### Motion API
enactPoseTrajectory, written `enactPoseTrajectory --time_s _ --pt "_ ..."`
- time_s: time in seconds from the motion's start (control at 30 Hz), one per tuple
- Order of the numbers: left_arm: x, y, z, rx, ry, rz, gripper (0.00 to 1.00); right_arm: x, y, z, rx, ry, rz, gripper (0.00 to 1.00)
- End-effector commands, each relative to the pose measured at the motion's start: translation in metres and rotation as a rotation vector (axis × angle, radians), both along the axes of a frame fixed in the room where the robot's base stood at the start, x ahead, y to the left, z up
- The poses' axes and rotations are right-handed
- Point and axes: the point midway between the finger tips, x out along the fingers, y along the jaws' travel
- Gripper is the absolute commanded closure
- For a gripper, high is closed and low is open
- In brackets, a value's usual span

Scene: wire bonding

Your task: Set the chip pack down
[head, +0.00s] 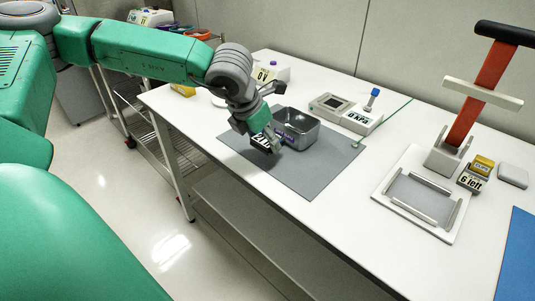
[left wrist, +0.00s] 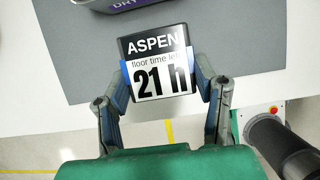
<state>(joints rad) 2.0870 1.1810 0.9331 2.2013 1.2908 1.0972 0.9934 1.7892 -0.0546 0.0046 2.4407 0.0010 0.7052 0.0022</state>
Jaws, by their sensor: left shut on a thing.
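The chip pack (left wrist: 158,62) is a flat dark pack with a label reading "ASPEN", "floor time left" and "21 h". In the left wrist view it sits between the two fingers of my left gripper (left wrist: 162,76), which is shut on its sides. In the head view my left gripper (head: 268,146) points down over the grey mat (head: 315,181), near its left front edge, partly hiding the pack (head: 259,141). I cannot tell whether the pack touches the mat. My right gripper is not in view.
A metal bin (head: 303,130) with a purple "DRY" label stands on the mat close behind the gripper. A pressure readout box (head: 345,113) is farther back. A white frame fixture (head: 420,195) and a red lever press (head: 480,95) stand right. The mat's front right is clear.

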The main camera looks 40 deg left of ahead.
Motion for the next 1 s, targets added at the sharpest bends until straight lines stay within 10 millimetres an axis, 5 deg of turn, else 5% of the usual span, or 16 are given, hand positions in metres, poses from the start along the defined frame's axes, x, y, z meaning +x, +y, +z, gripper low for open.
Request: enactPoseTrajectory --time_s 0.33,0.63,0.67,0.7,1.0 --pt "0.000 0.000 -0.040 -0.001 0.001 0.000 0.76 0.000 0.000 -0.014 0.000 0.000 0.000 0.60" --pt "0.000 0.000 -0.041 -0.001 0.000 -0.001 0.80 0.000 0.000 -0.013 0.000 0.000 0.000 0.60" --pt "0.000 0.000 -0.041 -0.001 0.000 0.000 0.43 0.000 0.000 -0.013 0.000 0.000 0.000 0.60" --pt "0.000 0.000 -0.041 -0.001 0.000 0.000 0.29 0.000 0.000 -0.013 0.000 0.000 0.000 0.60" --pt "0.000 0.000 -0.040 -0.001 -0.001 0.000 0.26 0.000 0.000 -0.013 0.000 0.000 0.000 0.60"
